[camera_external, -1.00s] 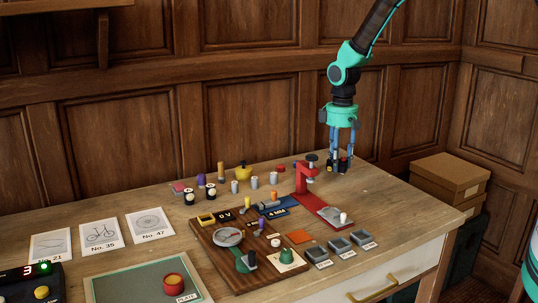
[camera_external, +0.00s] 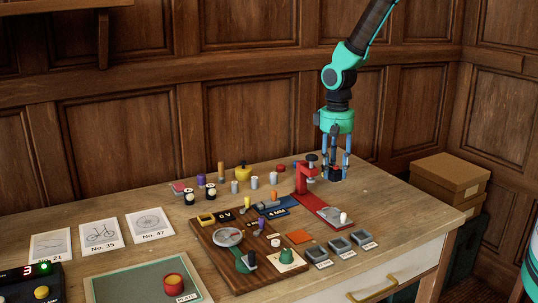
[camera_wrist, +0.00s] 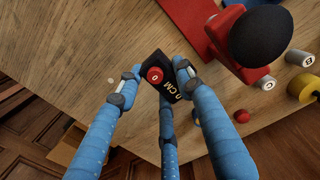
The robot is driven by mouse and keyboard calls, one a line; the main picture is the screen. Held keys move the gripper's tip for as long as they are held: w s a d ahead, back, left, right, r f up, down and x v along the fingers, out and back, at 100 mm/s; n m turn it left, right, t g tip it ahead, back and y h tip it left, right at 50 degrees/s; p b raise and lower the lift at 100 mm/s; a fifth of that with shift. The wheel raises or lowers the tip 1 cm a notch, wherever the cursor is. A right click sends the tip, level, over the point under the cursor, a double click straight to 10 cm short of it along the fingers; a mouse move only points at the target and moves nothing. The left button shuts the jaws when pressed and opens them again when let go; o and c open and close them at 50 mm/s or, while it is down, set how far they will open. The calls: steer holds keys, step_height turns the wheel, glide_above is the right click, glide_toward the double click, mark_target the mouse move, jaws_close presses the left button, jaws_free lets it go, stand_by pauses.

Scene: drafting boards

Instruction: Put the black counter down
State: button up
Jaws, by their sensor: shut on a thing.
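In the external view my gripper (camera_external: 337,170) points down at the back right of the table, behind the red press. The counter there is small and partly covered by the fingers, low over the wood or on it; I cannot tell whether it touches.
The red press (camera_external: 304,178) stands just left and in front of my gripper; its black knob (camera_wrist: 261,37) is close in the wrist view. A red button-like piece (camera_wrist: 242,116) lies nearby. Bare wood (camera_external: 375,190) is free to the right. Cardboard boxes (camera_external: 450,176) stand beyond the right edge.

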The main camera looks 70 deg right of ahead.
steer(key=shift+w, duration=0.1)
glide_above(294, 179)
steer(key=shift+w+d+f, duration=0.1)
steer(key=shift+d+f, duration=0.2)
steer(key=shift+f, duration=0.45)
stand_by(0.3)
steer(key=shift+f, duration=0.1)
steer(key=shift+f, duration=1.65)
steer(key=shift+f, duration=0.4)
steer(key=shift+s+a+f+b, duration=0.1)
steer(key=shift+s+f+b, duration=0.15)
steer(key=shift+b, duration=0.1)
steer(key=o, duration=1.3)
steer(key=shift+f, duration=0.2)
